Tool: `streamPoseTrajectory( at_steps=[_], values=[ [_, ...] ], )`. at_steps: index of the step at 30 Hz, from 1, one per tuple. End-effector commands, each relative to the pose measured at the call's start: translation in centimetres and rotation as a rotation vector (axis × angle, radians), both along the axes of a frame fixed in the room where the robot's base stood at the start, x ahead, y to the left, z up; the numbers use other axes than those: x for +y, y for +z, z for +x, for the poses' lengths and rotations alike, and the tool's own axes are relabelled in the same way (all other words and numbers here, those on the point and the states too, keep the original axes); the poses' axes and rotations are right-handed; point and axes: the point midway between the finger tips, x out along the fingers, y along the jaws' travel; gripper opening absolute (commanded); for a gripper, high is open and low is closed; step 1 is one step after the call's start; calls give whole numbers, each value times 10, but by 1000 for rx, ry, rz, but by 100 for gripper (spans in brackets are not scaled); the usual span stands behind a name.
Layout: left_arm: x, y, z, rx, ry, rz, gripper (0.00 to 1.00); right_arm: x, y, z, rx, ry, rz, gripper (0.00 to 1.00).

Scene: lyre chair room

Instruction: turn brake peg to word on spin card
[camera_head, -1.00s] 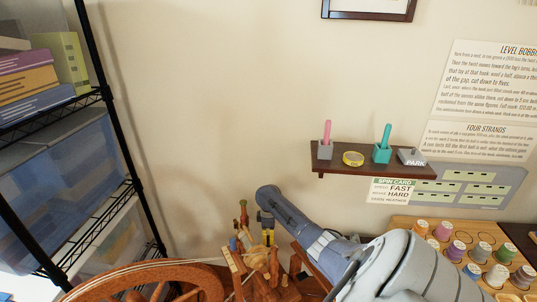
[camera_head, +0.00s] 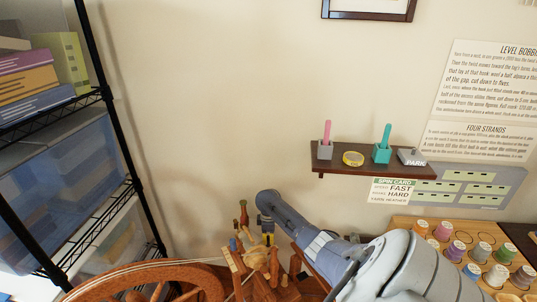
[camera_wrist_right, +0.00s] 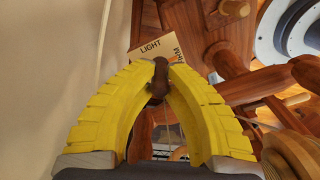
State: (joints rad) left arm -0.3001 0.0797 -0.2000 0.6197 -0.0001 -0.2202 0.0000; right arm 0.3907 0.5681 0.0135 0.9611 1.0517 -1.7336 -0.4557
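In the right wrist view, my right gripper's yellow fingers (camera_wrist_right: 160,84) close around a dark brown wooden peg (camera_wrist_right: 158,80), the brake peg, touching it from both sides. In the head view the right gripper (camera_head: 268,239) is low over the spinning wheel's wooden parts, where the peg is too small to make out. The spin card (camera_head: 393,190) hangs below the shelf; FAST and HARD are readable. The left gripper is not in view.
The large wooden wheel (camera_head: 150,276) is at the bottom left. A wall shelf (camera_head: 345,168) holds several small items, including a PARK block (camera_head: 411,157). A rack of bobbins (camera_head: 480,250) is at the right. A black shelving unit (camera_head: 120,140) stands at the left.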

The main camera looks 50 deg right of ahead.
Motion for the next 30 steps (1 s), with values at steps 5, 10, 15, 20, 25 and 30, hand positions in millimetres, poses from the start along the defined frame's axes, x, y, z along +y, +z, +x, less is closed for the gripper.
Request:
streamPoseTrajectory(
  at_steps=[5,10,15,20,25,30],
  values=[
    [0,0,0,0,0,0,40,0,0,0,0,0,0,0],
    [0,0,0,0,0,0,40,0,0,0,0,0,0,0],
    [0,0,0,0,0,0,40,0,0,0,1,-3,-1,0],
    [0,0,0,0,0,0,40,0,0,0,1,-8,-1,0],
    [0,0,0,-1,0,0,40,0,0,0,1,-17,-1,0],
    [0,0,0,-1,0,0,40,0,0,-1,1,-34,-1,0]
  ],
)
